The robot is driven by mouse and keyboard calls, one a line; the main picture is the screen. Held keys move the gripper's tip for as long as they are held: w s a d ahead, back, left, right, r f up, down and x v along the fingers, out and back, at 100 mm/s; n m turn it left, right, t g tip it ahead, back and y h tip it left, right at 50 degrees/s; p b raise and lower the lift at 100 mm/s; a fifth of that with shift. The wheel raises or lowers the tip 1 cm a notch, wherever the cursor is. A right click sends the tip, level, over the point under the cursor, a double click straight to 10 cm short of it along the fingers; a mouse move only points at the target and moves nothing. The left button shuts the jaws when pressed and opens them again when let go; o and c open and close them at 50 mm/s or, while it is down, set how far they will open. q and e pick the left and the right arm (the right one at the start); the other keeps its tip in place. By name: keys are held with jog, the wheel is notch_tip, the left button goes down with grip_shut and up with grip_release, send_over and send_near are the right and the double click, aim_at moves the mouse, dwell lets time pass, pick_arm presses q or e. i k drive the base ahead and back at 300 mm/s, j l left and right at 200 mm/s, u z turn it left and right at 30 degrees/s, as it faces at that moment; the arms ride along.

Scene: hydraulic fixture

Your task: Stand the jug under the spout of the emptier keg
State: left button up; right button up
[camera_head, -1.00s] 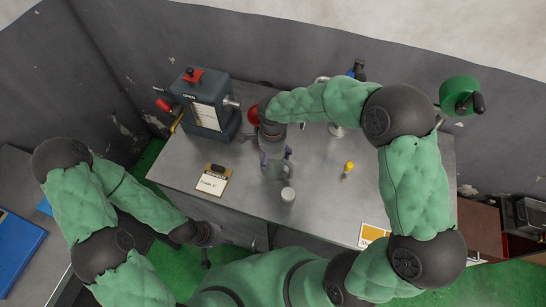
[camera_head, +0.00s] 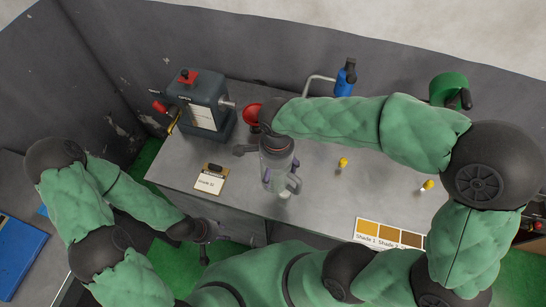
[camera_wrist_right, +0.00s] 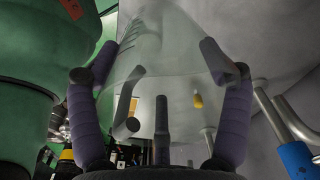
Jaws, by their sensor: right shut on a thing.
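The jug is clear and see-through; it fills the middle of the right wrist view (camera_wrist_right: 175,50). My right gripper (camera_head: 279,172) is shut on it, with a dark purple-padded finger on each side. In the head view the jug (camera_head: 294,184) is hard to make out against the grey worktop, around and below the gripper. I cannot tell whether it touches the top. My left gripper (camera_head: 228,237) is low at the front edge, away from the jug; its jaws are too small to read. I cannot make out either keg or its spout for certain.
A dark machine (camera_head: 202,102) with a red knob stands at the back left, near a red round part (camera_head: 252,113). A clipboard (camera_head: 210,180), yellow-topped items (camera_head: 342,162) and a shade card (camera_head: 388,234) lie on the worktop. A blue item (camera_head: 345,80) and bent pipe (camera_head: 312,84) are behind.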

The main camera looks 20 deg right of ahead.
aim_at(299, 155)
jog(key=k+j, duration=0.85)
